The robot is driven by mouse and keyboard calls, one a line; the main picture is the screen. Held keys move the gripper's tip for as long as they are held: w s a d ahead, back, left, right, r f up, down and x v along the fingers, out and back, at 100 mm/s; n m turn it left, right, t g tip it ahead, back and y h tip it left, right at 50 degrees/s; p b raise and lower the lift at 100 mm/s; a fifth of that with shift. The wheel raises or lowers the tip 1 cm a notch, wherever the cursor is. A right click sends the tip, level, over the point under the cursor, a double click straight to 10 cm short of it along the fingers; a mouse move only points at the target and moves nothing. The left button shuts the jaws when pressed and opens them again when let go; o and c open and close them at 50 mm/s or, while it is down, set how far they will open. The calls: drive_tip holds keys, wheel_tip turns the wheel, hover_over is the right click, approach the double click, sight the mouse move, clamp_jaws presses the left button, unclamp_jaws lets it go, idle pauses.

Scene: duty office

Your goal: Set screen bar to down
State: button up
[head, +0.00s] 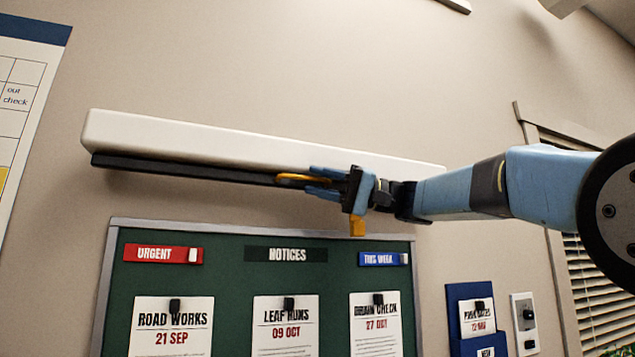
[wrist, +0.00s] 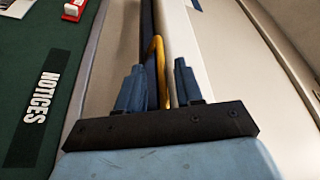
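The screen bar (head: 190,171) is a long dark bar along the underside of a white wall housing (head: 220,142) in the head view. A yellow loop handle (head: 290,177) is on the bar. The wrist view shows the handle (wrist: 158,55) and part of the dark bar (wrist: 147,22). My gripper (head: 312,182) is at the handle, its blue fingers pointing left. In the wrist view my gripper (wrist: 160,78) has its fingers apart, one on each side of the loop. Gaps show beside the loop, so it is not clamped. The loop's near end is hidden by the gripper body.
A green notice board (head: 230,277) with several pinned cards hangs below the housing. A blue card holder (head: 478,318) and a light switch plate (head: 524,322) are at lower right. A window with blinds (head: 595,290) is at far right.

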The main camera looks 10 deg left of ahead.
drive_tip(key=shift+s+a, duration=0.1)
drive_tip(key=shift+a, duration=0.25)
clamp_jaws()
idle(0.5)
